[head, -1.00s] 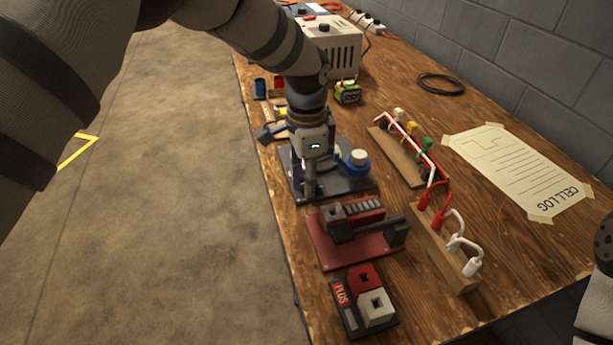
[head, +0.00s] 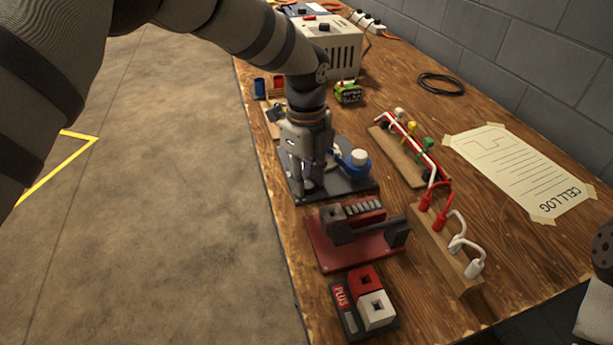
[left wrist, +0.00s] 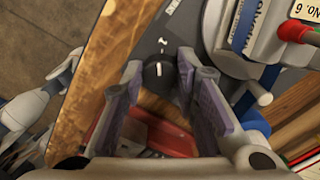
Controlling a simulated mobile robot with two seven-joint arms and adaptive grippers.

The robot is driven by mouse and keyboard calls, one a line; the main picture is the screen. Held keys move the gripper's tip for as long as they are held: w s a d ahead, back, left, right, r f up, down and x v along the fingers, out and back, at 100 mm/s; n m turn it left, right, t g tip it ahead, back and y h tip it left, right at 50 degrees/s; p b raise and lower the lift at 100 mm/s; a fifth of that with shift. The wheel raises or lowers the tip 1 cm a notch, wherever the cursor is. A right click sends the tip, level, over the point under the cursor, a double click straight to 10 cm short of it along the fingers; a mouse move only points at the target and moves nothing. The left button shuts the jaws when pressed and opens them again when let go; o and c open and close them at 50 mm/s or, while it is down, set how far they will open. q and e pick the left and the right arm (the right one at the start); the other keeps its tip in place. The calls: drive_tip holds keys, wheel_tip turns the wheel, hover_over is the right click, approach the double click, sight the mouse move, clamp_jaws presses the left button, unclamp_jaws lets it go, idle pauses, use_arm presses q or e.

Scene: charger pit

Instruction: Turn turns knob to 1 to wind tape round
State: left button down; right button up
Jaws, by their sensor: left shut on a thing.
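The dark grey winder base (head: 359,185) lies on the bench, with a white-capped blue part (head: 356,162) on its right side. My left gripper (head: 311,187) points down over the base's left part. In the left wrist view the black turns knob (left wrist: 158,72) stands between the two fingers of the gripper (left wrist: 160,85), which are shut on it. A white line on the knob points up the picture, roughly toward a white mark (left wrist: 163,42) on the plate. I cannot read that mark for certain. In the head view the gripper hides the knob.
A red fixture (head: 352,250) stands close in front of the winder, with a red and white block unit (head: 362,303) nearer still. Wooden strips with coloured plugs (head: 440,255) stand to the right. A paper log (head: 519,170) lies flat further right.

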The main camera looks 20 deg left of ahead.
sight(306, 182)
use_arm(q)
drive_tip(key=shift+m, duration=1.9)
drive_tip(key=c, duration=1.2)
unclamp_jaws()
drive_tip(key=shift+c, duration=0.2)
wheel_tip(306, 182, up, 12)
drive_tip(key=shift+f, duration=0.1)
